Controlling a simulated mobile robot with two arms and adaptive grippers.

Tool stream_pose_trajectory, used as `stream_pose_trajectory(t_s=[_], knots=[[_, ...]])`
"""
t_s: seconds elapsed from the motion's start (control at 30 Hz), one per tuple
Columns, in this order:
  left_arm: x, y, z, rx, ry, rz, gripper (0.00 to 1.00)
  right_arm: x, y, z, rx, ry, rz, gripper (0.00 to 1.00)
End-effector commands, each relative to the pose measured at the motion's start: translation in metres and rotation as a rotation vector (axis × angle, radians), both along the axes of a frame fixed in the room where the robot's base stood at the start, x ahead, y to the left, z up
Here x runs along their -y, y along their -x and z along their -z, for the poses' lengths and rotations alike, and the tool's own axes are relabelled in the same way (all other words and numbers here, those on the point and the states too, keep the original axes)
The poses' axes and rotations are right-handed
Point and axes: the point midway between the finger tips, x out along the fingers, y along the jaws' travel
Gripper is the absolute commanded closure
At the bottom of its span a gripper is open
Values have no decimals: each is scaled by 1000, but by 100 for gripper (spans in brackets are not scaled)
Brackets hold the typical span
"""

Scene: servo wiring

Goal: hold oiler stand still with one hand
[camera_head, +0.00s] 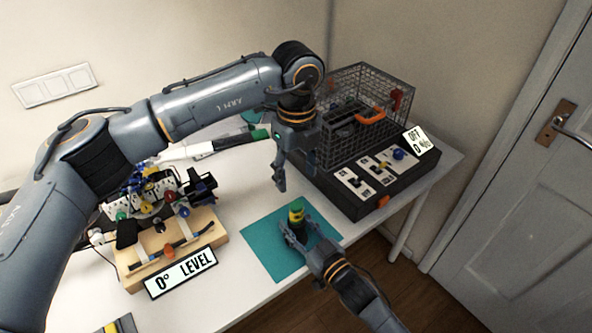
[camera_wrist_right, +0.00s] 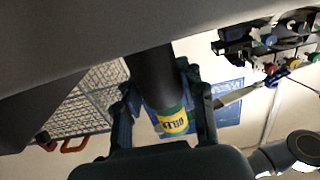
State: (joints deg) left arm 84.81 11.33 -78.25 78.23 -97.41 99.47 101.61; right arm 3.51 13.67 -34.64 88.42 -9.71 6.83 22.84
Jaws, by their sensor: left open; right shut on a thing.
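The oiler stand (camera_head: 297,216) is a small dark upright piece with green and yellow bands, on the teal mat (camera_head: 262,250). In the right wrist view it is a dark cylinder with a green band and a yellow lettered label (camera_wrist_right: 174,122). My right gripper (camera_head: 299,231) comes from the lower right and is shut on the stand, one finger on each side. My left gripper (camera_head: 290,175) hangs above and behind the stand, open and empty, with fingers pointing down. The stand's lower part is partly hidden by my right fingers.
A wire cage (camera_head: 365,105) stands behind a black switch panel (camera_head: 350,190) at the back right. A wooden board (camera_head: 150,272) with cables and a "0° LEVEL" sign (camera_head: 180,272) is at left. The white table's right edge is close to the mat.

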Motion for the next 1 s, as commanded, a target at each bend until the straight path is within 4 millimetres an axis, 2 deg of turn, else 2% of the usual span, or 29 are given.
stream_pose_trajectory(t_s=[0.4,0.6,0.8,1.0], knots=[[-1,1,74,-5,0,-2,42,-1,0,0,0,-1,-1,93],[-1,0,102,-3,1,-3,42,0,0,0,0,-1,-1,93],[-1,0,115,-3,1,-3,42,-1,0,0,-1,-1,-1,93],[-1,0,116,-2,2,-3,42,-1,0,0,0,-1,-1,93]])
